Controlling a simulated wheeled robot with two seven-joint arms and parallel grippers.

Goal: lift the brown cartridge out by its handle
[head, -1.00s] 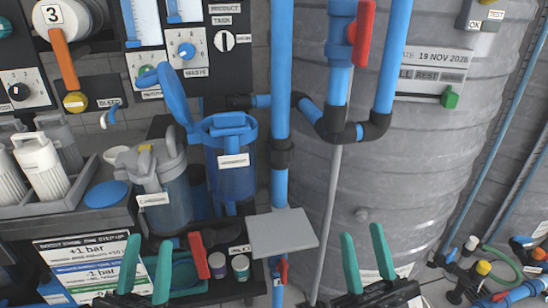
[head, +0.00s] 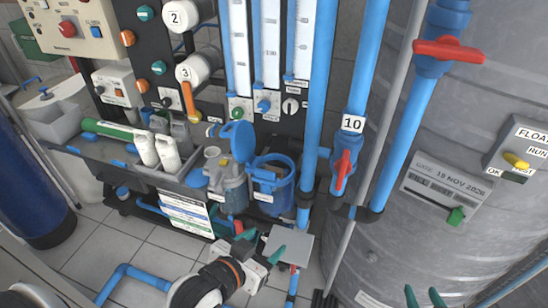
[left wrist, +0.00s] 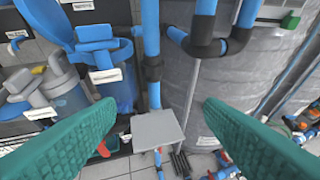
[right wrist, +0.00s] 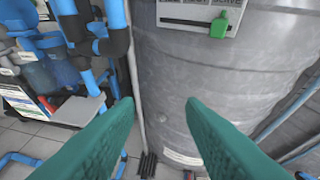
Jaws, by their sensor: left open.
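I cannot make out any brown cartridge. A blue housing (head: 272,192) with its blue lid (head: 238,141) swung open stands at the rack's lower right, and blue parts show at its top. It also shows in the left wrist view (left wrist: 118,88), where what lies inside is unclear. My left gripper (head: 260,246) is open, in front of and below the housing in the head view, beside a grey plate. Its green fingers (left wrist: 155,120) are wide apart with nothing between them. My right gripper (head: 424,298) is open and empty, in front of the grey tank.
A grey plate (head: 288,247) stands below the housing. A grey-lidded housing (head: 232,186) is just left of it. Blue vertical pipes (head: 316,95) rise close on its right, before the large grey tank (head: 390,240). White cartridges (head: 166,150) stand in a tray further left.

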